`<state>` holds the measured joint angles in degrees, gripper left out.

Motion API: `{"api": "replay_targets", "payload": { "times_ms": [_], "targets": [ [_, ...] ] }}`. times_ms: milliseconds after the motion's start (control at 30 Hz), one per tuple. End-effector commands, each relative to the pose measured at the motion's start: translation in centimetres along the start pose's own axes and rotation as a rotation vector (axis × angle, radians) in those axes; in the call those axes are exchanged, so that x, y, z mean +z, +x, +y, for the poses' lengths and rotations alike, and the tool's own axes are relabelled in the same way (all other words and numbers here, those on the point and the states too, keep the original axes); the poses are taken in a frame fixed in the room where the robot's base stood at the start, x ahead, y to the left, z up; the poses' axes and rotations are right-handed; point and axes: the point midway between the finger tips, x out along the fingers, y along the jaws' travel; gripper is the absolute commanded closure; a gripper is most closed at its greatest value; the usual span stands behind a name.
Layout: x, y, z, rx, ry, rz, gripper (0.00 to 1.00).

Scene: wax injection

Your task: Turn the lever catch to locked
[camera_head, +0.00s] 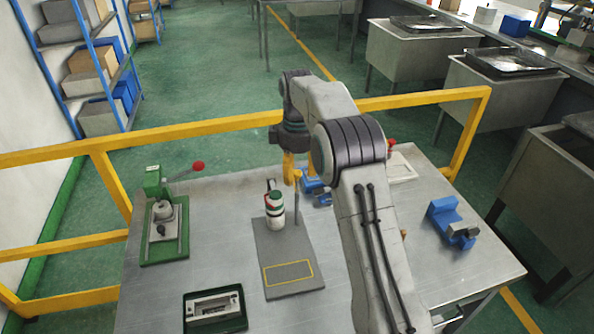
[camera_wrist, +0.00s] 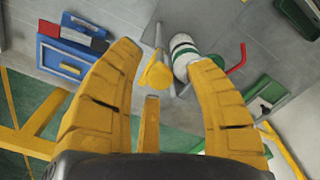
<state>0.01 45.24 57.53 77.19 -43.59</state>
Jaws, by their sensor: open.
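My gripper (camera_head: 290,178) is open above the back middle of the metal table, pointing down. A white bottle-like cylinder with green bands (camera_head: 275,208) stands beside the post, and by the right fingertip in the wrist view (camera_wrist: 184,52).
A green press with a red-knobbed lever (camera_head: 163,215) stands at the left. A dark tray (camera_head: 215,310) lies in front, beside a grey mat (camera_head: 290,255). Blue blocks (camera_head: 312,186) lie behind my gripper, and a blue vise (camera_head: 452,220) is at the right. A yellow rail (camera_head: 430,97) runs behind.

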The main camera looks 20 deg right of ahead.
Motion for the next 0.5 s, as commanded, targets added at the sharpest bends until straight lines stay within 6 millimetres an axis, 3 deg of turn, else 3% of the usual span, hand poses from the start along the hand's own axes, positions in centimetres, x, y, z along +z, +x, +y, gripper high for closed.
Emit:
{"api": "replay_targets", "payload": {
  "times_ms": [67, 500],
  "targets": [
    [0.01, 0.01, 0.00, 0.000, 0.000, 0.000, 0.50],
    [0.01, -0.01, -0.01, -0.001, 0.000, -0.001, 0.90]
  ]
}}
